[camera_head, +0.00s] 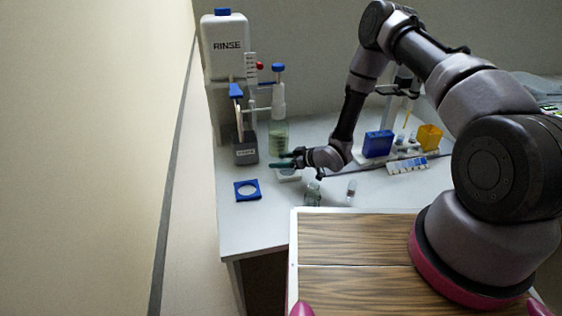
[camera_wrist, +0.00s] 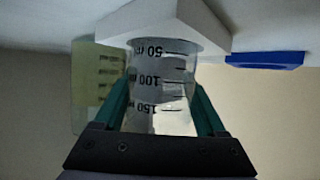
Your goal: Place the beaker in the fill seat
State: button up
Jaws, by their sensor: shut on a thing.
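My gripper (camera_head: 283,160) is over the bench with its two green fingers pointing left. In the wrist view my gripper (camera_wrist: 160,110) is shut on a clear beaker (camera_wrist: 160,90) with black marks of 50, 100 and 150, one finger on each side of it. The beaker's far end overlaps a white block (camera_wrist: 160,22). That block also shows just below the gripper in the head view (camera_head: 289,175). I cannot tell whether beaker and block touch. The beaker is hard to make out in the head view. I cannot tell which thing is the fill seat.
A blue square plate with a round opening (camera_head: 247,190) lies left of the gripper. A tall vessel with greenish liquid (camera_head: 278,137) stands behind it, near a RINSE bottle (camera_head: 226,45). A blue box (camera_head: 378,143) and yellow container (camera_head: 429,137) are right.

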jog(key=shift+f, duration=0.1)
jog(key=o, duration=1.3)
jog(key=shift+c, duration=0.2)
jog(key=v, duration=0.7)
jog(key=shift+s+d+r, duration=0.15)
jog(key=shift+d+r, duration=0.05)
